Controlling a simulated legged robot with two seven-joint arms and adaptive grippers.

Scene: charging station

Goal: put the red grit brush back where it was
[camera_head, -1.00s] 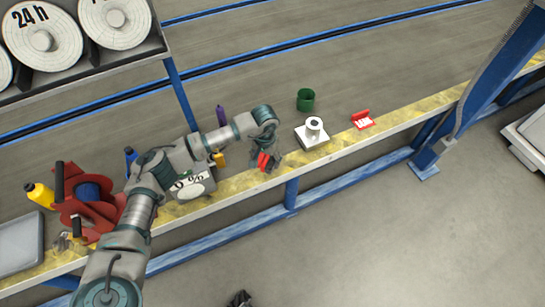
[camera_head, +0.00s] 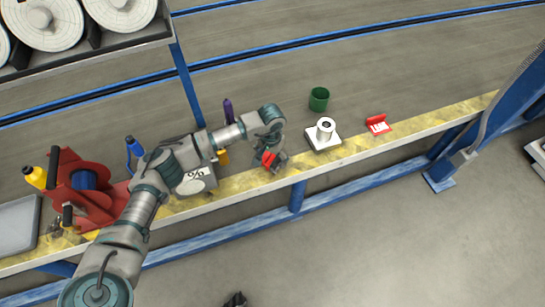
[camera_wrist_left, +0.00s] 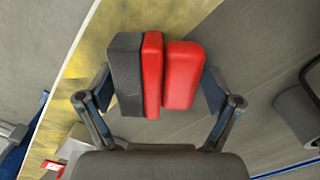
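The red grit brush (camera_wrist_left: 182,75) is between the two fingers of my left gripper (camera_wrist_left: 158,92) in the left wrist view. It shows as red blocks beside a dark grey block. The fingers press on it from both sides. In the head view the brush (camera_head: 268,159) shows as a small red patch at my left gripper (camera_head: 270,156), over the bench's yellow edge strip. I cannot tell whether the brush touches the bench. A small dark shape at the bottom edge of the head view may be my right gripper (camera_head: 236,299); its fingers cannot be made out.
A white block with a cylinder (camera_head: 325,133), a green cup (camera_head: 319,99) and a red case (camera_head: 378,124) stand to the right. A red reel (camera_head: 98,200), a yellow bottle (camera_head: 35,178), a purple bottle (camera_head: 228,110) and a % box (camera_head: 197,180) are left.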

